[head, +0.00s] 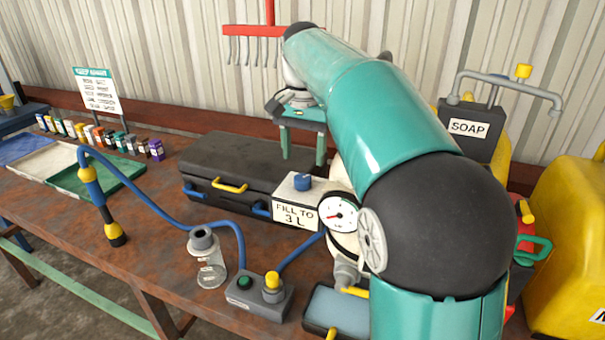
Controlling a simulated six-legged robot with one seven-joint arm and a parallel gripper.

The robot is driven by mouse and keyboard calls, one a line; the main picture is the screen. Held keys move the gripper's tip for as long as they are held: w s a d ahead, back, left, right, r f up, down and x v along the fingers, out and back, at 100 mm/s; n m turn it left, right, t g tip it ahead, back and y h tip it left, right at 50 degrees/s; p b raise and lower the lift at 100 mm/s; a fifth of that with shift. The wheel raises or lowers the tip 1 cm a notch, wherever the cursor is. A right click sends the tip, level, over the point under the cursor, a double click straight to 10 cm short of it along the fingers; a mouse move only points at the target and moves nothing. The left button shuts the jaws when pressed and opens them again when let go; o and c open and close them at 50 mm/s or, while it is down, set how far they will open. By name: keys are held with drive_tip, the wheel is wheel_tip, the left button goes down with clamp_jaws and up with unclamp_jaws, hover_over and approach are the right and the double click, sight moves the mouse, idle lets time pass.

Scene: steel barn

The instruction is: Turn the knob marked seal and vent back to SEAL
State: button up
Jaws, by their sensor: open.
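A blue knob (302,182) sits on top of a white box (296,212) labelled "FILL TO 3 L". No seal or vent lettering is legible, so I cannot tell the knob's setting. A yellow knob (272,281) stands on a small grey box (258,297) with a green button, also without legible marks. My gripper (302,160) points down with its two teal fingers spread apart and nothing between them. In the picture it is just above the blue knob, apart from it. My arm hides part of the bench to the right.
A round gauge (338,214) stands right of the white box. A black case (235,170) lies behind. A glass jar (210,262), blue hose (160,209) and black-and-yellow wand (102,208) are on the left. Yellow containers (570,240) and a SOAP dispenser (468,128) stand right.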

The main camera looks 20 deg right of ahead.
sight(303, 178)
wheel_tip(303, 178, down, 6)
drive_tip(key=shift+r, duration=0.2)
drive_tip(key=shift+w+f, duration=0.45)
drive_tip(key=shift+f, duration=0.15)
drive_tip(key=shift+s+r, duration=0.2)
drive_tip(key=shift+s, duration=0.15)
drive_tip(key=shift+w+f, duration=0.1)
drive_tip(key=shift+w, duration=0.1)
drive_tip(key=shift+c, duration=0.8)
drive_tip(key=c, duration=0.8)
